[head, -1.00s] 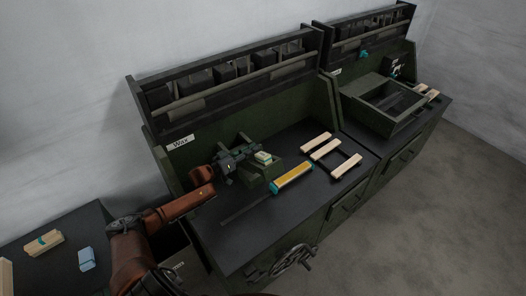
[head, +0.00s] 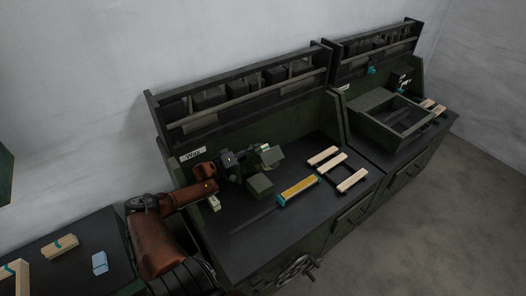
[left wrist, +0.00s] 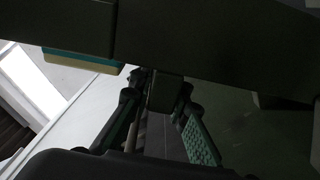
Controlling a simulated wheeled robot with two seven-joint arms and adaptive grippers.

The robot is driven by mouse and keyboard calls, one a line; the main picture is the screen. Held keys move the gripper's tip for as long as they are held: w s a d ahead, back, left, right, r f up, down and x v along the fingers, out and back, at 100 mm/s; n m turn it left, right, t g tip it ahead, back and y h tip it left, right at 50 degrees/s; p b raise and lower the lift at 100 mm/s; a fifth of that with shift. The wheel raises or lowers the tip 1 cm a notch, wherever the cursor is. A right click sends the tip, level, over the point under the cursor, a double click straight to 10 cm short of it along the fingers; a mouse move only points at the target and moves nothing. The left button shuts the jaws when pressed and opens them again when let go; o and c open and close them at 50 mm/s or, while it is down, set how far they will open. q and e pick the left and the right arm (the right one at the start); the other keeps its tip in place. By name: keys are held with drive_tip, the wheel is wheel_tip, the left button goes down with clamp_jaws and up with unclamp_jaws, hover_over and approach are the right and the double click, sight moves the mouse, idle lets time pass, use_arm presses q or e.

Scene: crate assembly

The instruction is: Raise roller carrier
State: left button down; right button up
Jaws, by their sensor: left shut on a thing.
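The roller carrier (head: 271,158), a dark green angular piece with a pale part on top, is in the head view over the near bench. My left gripper (head: 243,160) is shut on it from its left side. It seems held up behind a dark green block (head: 260,187) that sits on the bench; the exact gap is hard to tell. In the left wrist view, the dark green beam (left wrist: 215,45) of the carrier crosses the top, with a small stub (left wrist: 166,95) between the fingers. My right gripper is out of view.
A yellow piece with teal ends (head: 299,187) and a dark strip lies on the bench, beside a slatted wooden frame (head: 338,168). A dark green crate (head: 367,128) stands on the far bench. A rack (head: 240,95) backs the near bench. Wood pieces (head: 60,246) lie on the left table.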

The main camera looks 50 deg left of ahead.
use_arm(q)
drive_tip(key=shift+a+r, duration=0.45)
drive_tip(key=shift+a, duration=0.3)
drive_tip(key=shift+w, duration=0.1)
drive_tip(key=c, duration=1.8)
unclamp_jaws()
drive_tip(key=shift+f, duration=0.2)
drive_tip(key=shift+c, duration=0.2)
drive_tip(key=shift+r, duration=0.15)
wheel_tip(320, 180, up, 10)
drive_tip(key=shift+d+f, duration=0.15)
drive_tip(key=shift+f, duration=0.05)
